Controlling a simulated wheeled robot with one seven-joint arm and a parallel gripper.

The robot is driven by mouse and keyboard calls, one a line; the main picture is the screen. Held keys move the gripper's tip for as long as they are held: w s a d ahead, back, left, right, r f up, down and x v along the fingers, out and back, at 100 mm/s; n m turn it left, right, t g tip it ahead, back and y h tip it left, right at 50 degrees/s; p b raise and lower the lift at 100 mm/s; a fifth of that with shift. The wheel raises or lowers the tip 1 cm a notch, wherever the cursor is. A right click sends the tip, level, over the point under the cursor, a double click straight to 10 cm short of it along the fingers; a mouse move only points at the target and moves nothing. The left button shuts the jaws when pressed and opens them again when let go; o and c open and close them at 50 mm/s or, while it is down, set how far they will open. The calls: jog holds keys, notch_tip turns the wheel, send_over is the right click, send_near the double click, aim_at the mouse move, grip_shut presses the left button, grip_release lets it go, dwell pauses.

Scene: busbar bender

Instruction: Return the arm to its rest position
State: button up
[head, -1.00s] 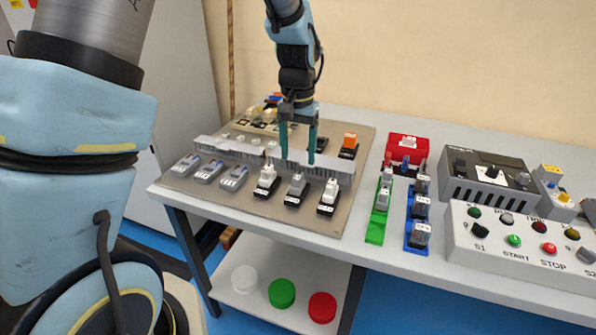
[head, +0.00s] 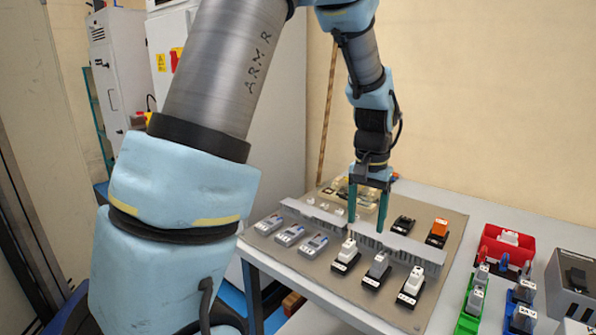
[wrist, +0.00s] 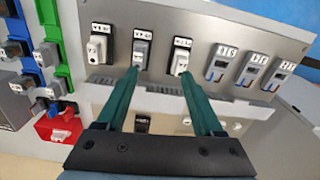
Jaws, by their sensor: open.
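My gripper (head: 367,209) has two green fingers that stand apart with nothing between them. In the head view it hangs pointing down over the middle of the grey board (head: 330,275), by the long grey slotted strip (head: 395,245). In the wrist view the fingers of my gripper (wrist: 160,80) reach across the strip (wrist: 165,93) toward a row of white and grey modules. Whether the fingertips touch anything is hard to tell. My arm rises from the gripper to the top of the head view.
Three modules on black bases (head: 377,270) stand in front of the strip, with three grey meters (head: 290,235) to their left. An orange module (head: 439,230) stands behind. A red bin (head: 506,246), green rail (head: 470,310) and blue rail (head: 520,315) are at right.

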jog(key=s+a+n, duration=0.2)
jog(key=a+n, duration=0.1)
jog(key=a, duration=1)
jog(key=s+a+n+t, duration=0.1)
jog(key=s+a+n, duration=0.2)
jog(key=a, duration=1)
jog(key=shift+f, duration=0.15)
